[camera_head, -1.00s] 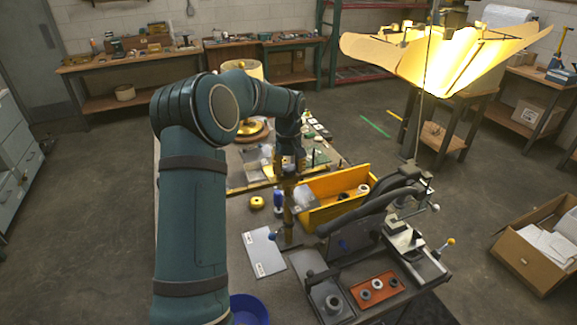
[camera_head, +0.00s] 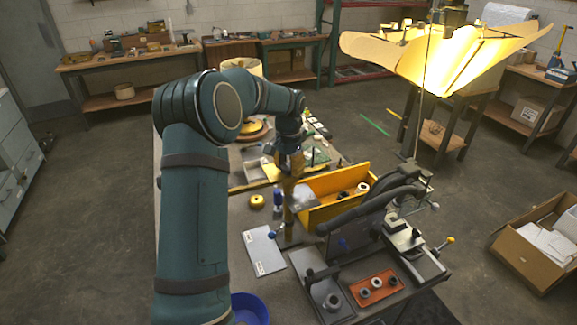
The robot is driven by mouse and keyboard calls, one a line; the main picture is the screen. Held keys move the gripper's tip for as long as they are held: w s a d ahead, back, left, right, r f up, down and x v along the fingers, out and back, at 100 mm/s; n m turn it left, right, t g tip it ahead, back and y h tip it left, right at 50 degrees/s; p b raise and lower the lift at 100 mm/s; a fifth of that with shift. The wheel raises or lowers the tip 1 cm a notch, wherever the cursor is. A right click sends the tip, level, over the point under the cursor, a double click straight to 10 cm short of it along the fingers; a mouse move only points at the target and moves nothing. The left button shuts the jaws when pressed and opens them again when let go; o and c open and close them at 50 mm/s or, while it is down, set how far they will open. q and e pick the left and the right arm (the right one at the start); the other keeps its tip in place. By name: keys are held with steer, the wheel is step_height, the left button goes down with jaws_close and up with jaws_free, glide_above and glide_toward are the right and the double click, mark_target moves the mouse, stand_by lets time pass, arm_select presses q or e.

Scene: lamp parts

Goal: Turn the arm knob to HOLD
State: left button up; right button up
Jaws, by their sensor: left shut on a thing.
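My left arm comes in from the left, and its gripper (camera_head: 290,169) points down over the middle of the bench. It is shut at the upper part of a narrow brass-coloured upright piece (camera_head: 288,208); the fingers are small and hard to make out. A dark fixture with a curved black arm (camera_head: 370,208) stands right of it. I cannot tell which part is the arm knob, and no HOLD mark is readable. My right gripper is not in view.
A yellow bin (camera_head: 335,207) with parts stands just right of the gripper. A grey plate (camera_head: 263,250), a yellow roll (camera_head: 257,201) and an orange tray (camera_head: 376,290) lie nearby. A blue bowl (camera_head: 249,309) is at the front. A lit lampshade (camera_head: 430,60) hangs at upper right.

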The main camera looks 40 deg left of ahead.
mark_target(289, 165)
arm_select(q)
steer(key=shift+m, duration=2.3)
steer(key=o, duration=1.2)
steer(key=shift+d, duration=0.1)
steer(key=shift+r, duration=0.1)
step_height(289, 165, up, 12)
